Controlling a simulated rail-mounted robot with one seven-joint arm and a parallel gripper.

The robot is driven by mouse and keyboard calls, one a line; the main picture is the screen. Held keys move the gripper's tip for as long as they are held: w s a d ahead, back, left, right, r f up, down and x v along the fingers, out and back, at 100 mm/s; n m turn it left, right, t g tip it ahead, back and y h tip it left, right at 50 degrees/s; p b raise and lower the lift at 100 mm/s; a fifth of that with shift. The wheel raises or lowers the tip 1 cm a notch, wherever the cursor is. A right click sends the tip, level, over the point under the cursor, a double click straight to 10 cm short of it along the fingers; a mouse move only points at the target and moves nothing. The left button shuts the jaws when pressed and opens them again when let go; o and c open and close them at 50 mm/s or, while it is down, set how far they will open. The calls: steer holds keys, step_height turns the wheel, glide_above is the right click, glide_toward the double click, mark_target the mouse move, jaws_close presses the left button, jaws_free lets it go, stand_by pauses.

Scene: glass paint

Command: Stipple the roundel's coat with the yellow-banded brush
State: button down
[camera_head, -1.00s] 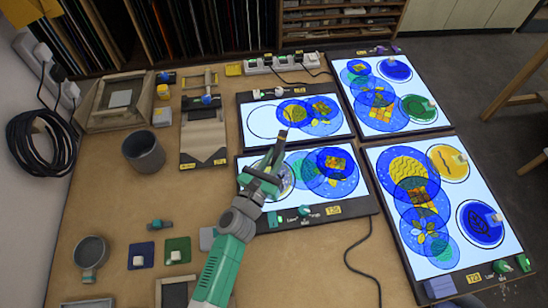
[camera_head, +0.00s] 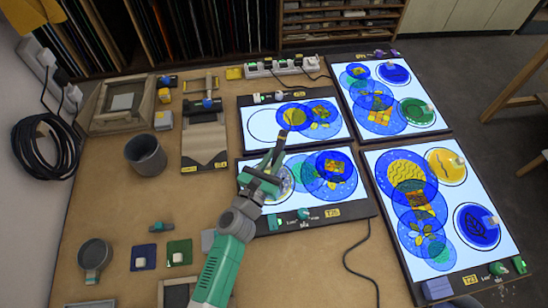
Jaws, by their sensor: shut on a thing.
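My gripper (camera_head: 262,181) is over the left part of the near-left light panel (camera_head: 330,212). It is shut on a slim dark brush (camera_head: 276,152), which slants up and to the right from the jaws. A pale round piece (camera_head: 286,184), probably the roundel, lies on the lit panel beside and partly behind my gripper. My gripper hides much of it, so its coat and any contact with the bristles cannot be told.
Blue patterned discs (camera_head: 336,166) overlap on the same panel, right of my gripper. More lit panels stand behind (camera_head: 262,124) and to the right (camera_head: 458,230). A grey cup (camera_head: 145,155) stands on the left. A black cable (camera_head: 347,262) runs in front.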

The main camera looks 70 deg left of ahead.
steer(key=shift+r, duration=0.15)
step_height(320, 180, up, 4)
steer(key=p, duration=0.3)
steer(key=shift+d, duration=0.1)
